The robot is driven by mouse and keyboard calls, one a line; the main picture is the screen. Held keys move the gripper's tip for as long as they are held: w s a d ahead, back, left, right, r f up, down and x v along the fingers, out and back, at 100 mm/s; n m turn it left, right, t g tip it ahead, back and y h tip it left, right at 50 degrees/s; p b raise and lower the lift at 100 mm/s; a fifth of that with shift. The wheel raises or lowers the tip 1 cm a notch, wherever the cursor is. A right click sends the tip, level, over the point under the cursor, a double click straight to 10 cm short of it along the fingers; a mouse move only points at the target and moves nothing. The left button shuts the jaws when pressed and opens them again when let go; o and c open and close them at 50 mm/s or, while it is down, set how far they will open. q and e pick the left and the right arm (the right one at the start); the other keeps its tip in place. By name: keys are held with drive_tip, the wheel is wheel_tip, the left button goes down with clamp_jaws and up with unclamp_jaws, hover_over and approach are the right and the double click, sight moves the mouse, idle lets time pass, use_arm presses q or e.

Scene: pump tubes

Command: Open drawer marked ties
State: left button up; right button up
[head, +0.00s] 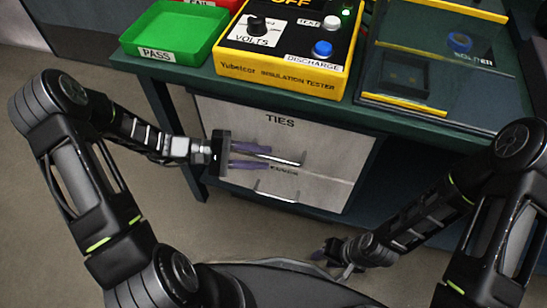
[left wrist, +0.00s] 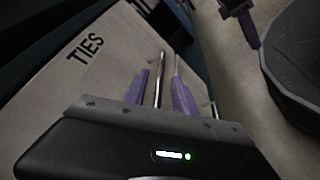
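The drawer marked TIES (head: 310,132) is the upper pale front under the green bench, and it looks closed. Its label also shows in the left wrist view (left wrist: 85,48). Its metal bar handle (head: 285,159) runs sideways below the label. My left gripper (head: 268,156) is at the left part of this handle. In the left wrist view its purple fingers (left wrist: 160,92) stand apart, one on each side of the handle bar (left wrist: 161,66), with gaps visible. My right gripper (head: 325,253) hangs low at the right, away from the drawers; its opening is unclear.
A lower drawer with its own handle (head: 275,198) sits below; its label is hard to read. On the bench are a green PASS tray (head: 165,35), a yellow insulation tester (head: 285,50) and a clear-covered yellow-edged case (head: 430,75). Floor before the drawers is clear.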

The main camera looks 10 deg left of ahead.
sight(267, 158)
use_arm(q)
drive_tip(key=shift+x, duration=1.95)
clamp_jaws()
